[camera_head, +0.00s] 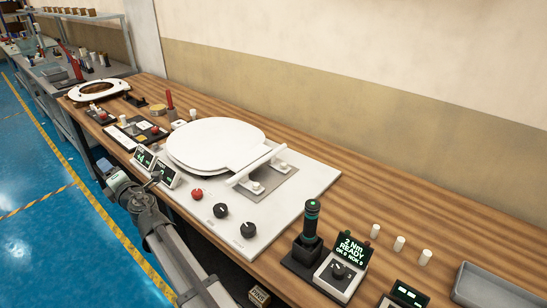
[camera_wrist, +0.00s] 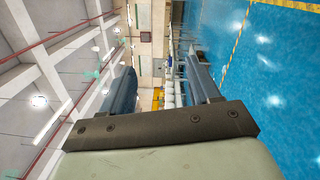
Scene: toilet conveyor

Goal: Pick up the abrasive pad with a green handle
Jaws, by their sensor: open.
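I cannot make out an abrasive pad with a green handle in either view. A dark upright tool with teal bands (camera_head: 311,218) stands in a black holder on the wooden bench, but it looks like a driver rather than a pad. My gripper (camera_wrist: 162,85) is open in the wrist view, its two fingers apart with nothing between them. In the head view my arm reaches up along the bench's front edge, its end beside the small display boxes. The gripper's fingers are not clear there.
A white toilet seat and lid (camera_head: 215,145) lie on a white panel (camera_head: 285,210) with knobs. The wooden bench (camera_head: 380,175) also bears a torque display (camera_head: 345,265), several white pegs and a grey tray (camera_head: 490,290). Blue floor (camera_head: 50,245) lies open at the left.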

